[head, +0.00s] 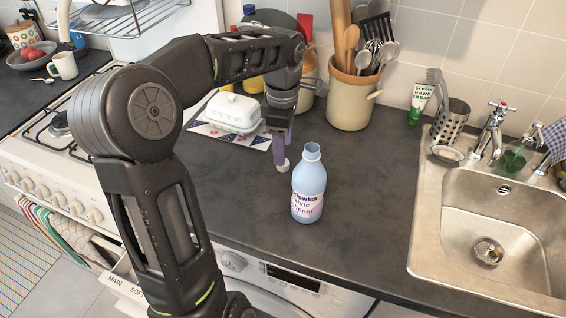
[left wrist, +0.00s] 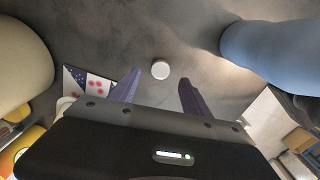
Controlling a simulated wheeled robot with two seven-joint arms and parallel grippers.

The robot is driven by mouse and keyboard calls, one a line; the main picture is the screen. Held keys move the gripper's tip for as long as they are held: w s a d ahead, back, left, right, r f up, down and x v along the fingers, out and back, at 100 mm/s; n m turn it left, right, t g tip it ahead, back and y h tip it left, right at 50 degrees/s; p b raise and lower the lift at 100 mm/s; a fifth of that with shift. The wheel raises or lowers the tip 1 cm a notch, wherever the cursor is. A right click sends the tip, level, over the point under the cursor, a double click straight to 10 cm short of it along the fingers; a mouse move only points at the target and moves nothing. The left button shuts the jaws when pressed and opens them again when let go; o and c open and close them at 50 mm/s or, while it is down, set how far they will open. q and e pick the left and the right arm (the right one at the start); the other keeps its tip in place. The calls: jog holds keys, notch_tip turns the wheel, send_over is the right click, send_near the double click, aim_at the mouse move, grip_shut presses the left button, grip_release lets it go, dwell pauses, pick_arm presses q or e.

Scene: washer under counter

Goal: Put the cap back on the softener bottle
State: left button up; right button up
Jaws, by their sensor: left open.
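The softener bottle (head: 308,188) is pale blue with a printed label and stands upright and uncapped on the dark counter. In the left wrist view the bottle (left wrist: 275,52) fills the upper right. The small round white cap (head: 284,165) lies on the counter just left of the bottle. In the left wrist view the cap (left wrist: 160,69) shows whole near the middle. My right gripper is out of view.
A beige utensil crock (head: 349,103) stands behind the bottle. A white butter dish (head: 234,112) sits behind and left of the gripper. The sink (head: 500,225) is at the right. Bare counter lies between bottle and sink; the front edge is close to the bottle.

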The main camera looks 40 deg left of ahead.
pick_arm(q)
notch_tip(320, 180, down, 4)
jog(key=shift+f+p, duration=0.2)
jog(key=shift+p, duration=0.15)
jog(key=shift+c, duration=0.4)
grip_shut()
dwell(0.5)
